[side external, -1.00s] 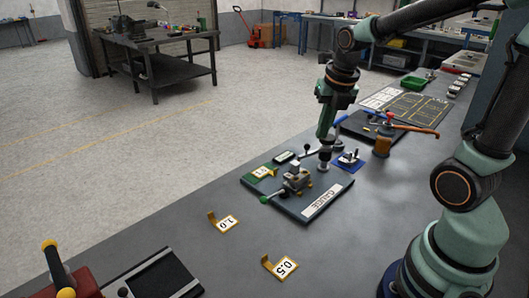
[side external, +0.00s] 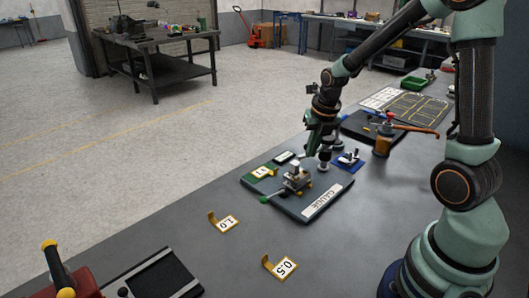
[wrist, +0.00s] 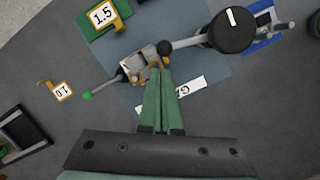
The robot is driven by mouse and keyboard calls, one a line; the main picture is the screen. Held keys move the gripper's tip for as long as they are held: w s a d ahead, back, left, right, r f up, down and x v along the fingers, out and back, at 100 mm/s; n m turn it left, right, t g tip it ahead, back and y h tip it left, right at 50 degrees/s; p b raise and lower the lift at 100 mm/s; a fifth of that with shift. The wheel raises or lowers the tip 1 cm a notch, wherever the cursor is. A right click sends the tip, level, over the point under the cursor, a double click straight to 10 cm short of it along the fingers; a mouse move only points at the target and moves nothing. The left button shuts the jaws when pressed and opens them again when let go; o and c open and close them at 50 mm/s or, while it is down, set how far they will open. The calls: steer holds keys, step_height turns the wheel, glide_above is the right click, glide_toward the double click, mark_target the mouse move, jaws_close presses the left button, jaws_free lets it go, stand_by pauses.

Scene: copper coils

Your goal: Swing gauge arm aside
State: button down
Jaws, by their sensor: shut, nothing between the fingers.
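The gauge fixture (side external: 297,178) stands on a dark plate labelled GAUGE (side external: 325,202). In the wrist view, the gauge's grey arm (wrist: 187,41) reaches from a black ball to a round black cap (wrist: 232,30) at upper right. A rod with a green tip (wrist: 88,95) sticks out to the left. My gripper (wrist: 158,72) is shut and empty, its green fingers together and their tips close to the clamp block. In the side view my gripper (side external: 306,151) is tilted over the far side of the plate. I cannot tell whether it touches the gauge arm.
Yellow-framed tags 1.0 (side external: 223,223) and 0.5 (side external: 280,267) lie on the near bench. Tag 1.5 (wrist: 103,15) sits on a green pad. A blue stand (side external: 348,160) and an orange-handled post (side external: 384,140) stand beyond the gauge.

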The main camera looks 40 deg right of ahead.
steer(key=shift+w+d+r, duration=0.1)
steer(key=shift+w+d, duration=0.15)
steer(key=shift+w, duration=0.1)
steer(key=shift+w, duration=0.75)
stand_by(0.3)
steer(key=w+d+m, duration=0.1)
steer(key=w+d, duration=0.5)
steer(key=w, duration=0.2)
steer(key=shift+m, duration=0.3)
stand_by(0.5)
steer(key=shift+d, duration=0.2)
steer(key=shift+a, duration=0.15)
stand_by(0.5)
